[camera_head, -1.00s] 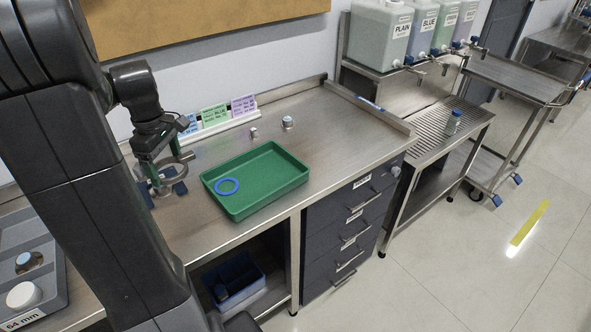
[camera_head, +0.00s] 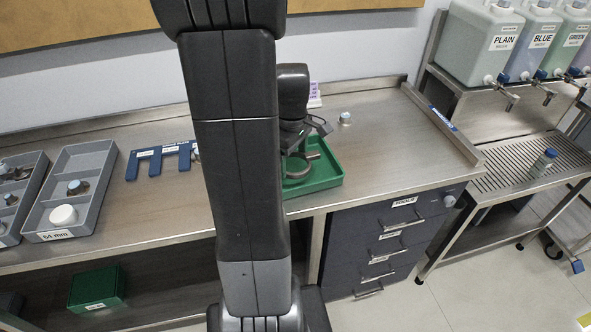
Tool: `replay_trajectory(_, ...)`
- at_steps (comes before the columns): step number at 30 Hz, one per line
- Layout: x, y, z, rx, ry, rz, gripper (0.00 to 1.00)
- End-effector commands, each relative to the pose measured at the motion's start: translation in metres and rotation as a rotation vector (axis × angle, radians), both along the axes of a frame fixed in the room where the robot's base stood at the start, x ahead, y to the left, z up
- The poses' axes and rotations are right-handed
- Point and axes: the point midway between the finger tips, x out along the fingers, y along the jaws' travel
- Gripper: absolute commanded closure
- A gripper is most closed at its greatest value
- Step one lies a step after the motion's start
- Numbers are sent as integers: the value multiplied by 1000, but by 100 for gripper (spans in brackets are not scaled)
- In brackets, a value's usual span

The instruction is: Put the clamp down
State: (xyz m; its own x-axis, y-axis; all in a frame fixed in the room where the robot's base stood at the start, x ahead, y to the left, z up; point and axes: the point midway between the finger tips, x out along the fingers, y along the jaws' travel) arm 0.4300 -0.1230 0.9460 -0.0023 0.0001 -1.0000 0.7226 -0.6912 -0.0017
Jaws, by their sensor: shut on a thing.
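My gripper (camera_head: 300,155) is shut on the clamp (camera_head: 297,174), a grey metal ring-shaped piece with a short stub to its right. The clamp hangs over the left part of the green tray (camera_head: 328,184) in the head view. I cannot tell whether it touches the tray floor. My arm hides the tray's left side, and the blue ring seen inside it before does not show.
A blue slotted holder (camera_head: 147,152) lies on the steel bench left of my arm. Grey bins (camera_head: 92,160) with small parts stand further left. A small metal piece (camera_head: 345,118) stands behind the tray. The bench right of the tray is clear.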

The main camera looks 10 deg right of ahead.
Motion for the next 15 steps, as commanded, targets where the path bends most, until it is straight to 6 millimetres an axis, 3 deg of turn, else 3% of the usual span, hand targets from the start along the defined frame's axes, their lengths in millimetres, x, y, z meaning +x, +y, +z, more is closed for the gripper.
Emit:
replay_trajectory(10,0,0,-41,0,1,0,49)
replay_trajectory(15,0,0,-47,0,-1,0,49)
